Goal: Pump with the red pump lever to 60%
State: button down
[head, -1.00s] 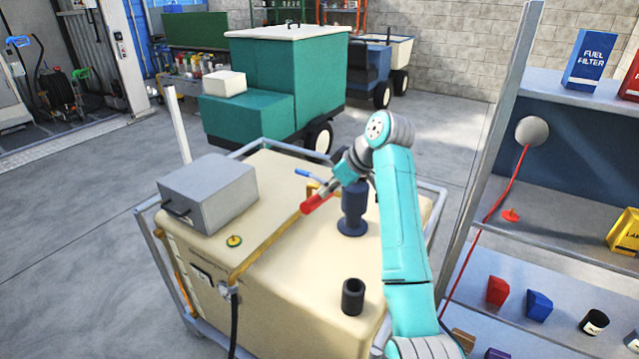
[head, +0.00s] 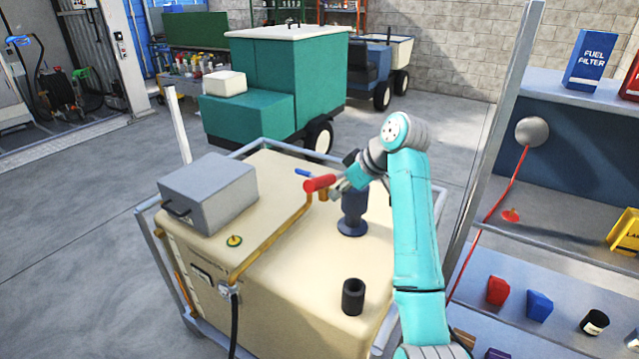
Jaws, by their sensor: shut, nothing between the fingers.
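The red pump lever grip (head: 320,183) is on top of the cream tank (head: 290,262), near its far middle, and lies nearly level, with its right end toward my gripper. The dark blue pump body (head: 352,214) stands upright just right of it, partly behind my wrist. My gripper (head: 338,190) is shut and empty at the right end of the red grip. Whether the fingers touch the grip cannot be told. The lever's shaft is mostly hidden. No pump reading can be made out.
A grey box (head: 207,196) sits on the tank's left, with a yellow cap (head: 234,240) and brass pipe (head: 268,248) near it. A black cup-like fitting (head: 353,297) stands in front. A blue handle (head: 303,172) lies behind. A shelf (head: 575,190) stands at right.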

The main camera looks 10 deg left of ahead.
jog(key=shift+d+r, duration=0.1)
jog(key=v, duration=0.7)
jog(key=shift+d+r, duration=0.1)
jog(key=shift+r, duration=0.05)
dwell(0.6)
jog(key=w+d+r+m+g+y, duration=0.1)
jog(key=w+d+r+m+y, duration=0.1)
jog(key=r, duration=0.5)
jog(key=w+d+y, duration=0.1)
jog(key=y, duration=0.1)
jog(key=shift+w+r+y, duration=0.15)
jog(key=shift+w+y, duration=0.05)
jog(key=shift+y, duration=0.2)
jog(key=a+f, duration=0.9)
jog(key=shift+a, duration=0.2)
